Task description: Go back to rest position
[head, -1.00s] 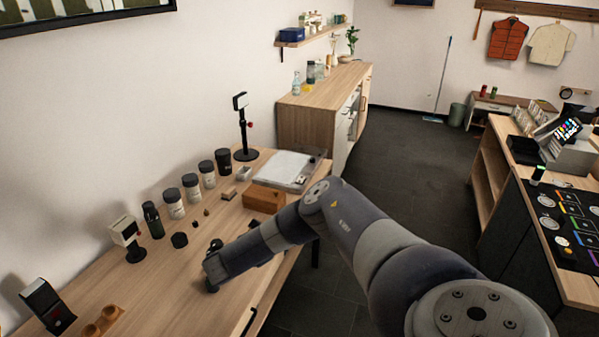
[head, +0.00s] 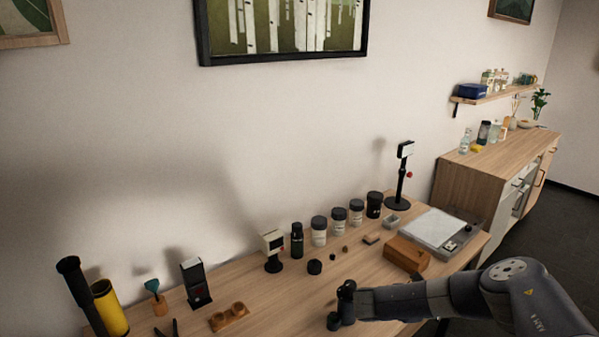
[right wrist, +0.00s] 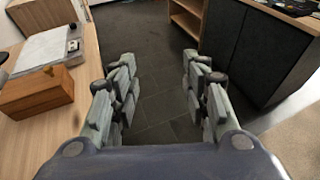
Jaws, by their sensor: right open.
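My right arm (head: 450,298) comes in from the lower right in the head view and reaches over the front part of the wooden table (head: 275,312). My left gripper is not in view.
Several dark-lidded jars (head: 319,232), a grinder-like device (head: 272,250), a black stand (head: 401,180) and a scale-like tray (head: 437,228) stand along the table. A yellow cylinder (head: 110,308) is at the left. A dark cabinet (right wrist: 262,48) stands right of open floor (right wrist: 160,40).

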